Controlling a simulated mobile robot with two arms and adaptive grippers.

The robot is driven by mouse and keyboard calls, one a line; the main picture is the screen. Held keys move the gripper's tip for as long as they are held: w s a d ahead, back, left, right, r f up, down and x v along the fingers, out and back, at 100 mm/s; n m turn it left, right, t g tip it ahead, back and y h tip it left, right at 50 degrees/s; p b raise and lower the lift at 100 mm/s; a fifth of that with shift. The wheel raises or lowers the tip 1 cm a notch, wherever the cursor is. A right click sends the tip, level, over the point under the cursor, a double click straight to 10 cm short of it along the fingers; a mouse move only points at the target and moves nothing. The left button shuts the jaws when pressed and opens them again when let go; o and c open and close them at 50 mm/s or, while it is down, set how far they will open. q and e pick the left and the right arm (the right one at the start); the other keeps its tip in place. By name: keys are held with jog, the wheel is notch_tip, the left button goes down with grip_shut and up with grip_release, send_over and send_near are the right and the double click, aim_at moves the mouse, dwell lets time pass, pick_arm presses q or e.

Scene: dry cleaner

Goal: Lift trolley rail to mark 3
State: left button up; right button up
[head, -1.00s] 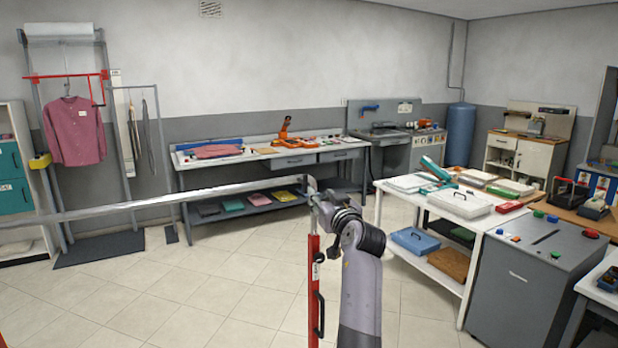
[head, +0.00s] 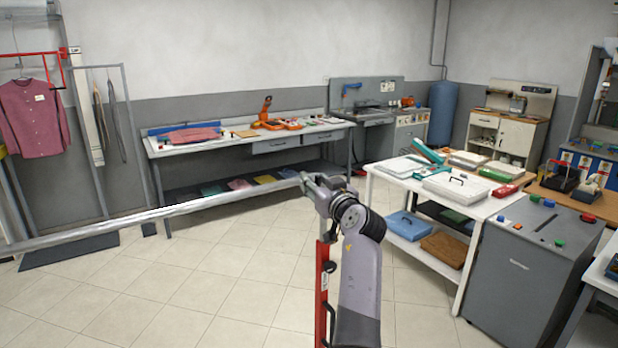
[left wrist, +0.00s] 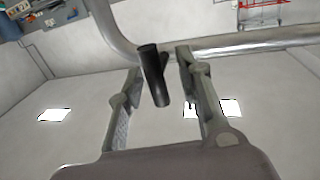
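The trolley rail (head: 180,208) is a long silver bar running from the left edge to the middle in the head view. Its right end is by an upright red post (head: 322,290) with a white label and a black grip. My left gripper (head: 316,188) is at that end, mostly hidden by my arm. In the left wrist view, a silver bent tube (left wrist: 250,42) crosses the top. No numbered marks are readable. My right gripper is out of view.
A workbench (head: 210,150) stands at the back wall. A white table (head: 385,178) and a grey cabinet (head: 520,270) stand on the right. A pink shirt (head: 33,118) hangs on a rack at the left. The tiled floor between is clear.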

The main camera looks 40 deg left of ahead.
pick_arm(q)
jog(key=shift+s+d+r, duration=0.1)
jog(key=shift+d+r, duration=0.1)
jog(key=shift+d, duration=0.15)
jog(key=shift+c, duration=0.4)
jog(key=shift+a+f, duration=0.1)
jog(key=shift+a, duration=0.05)
jog(key=c, duration=0.4)
grip_shut()
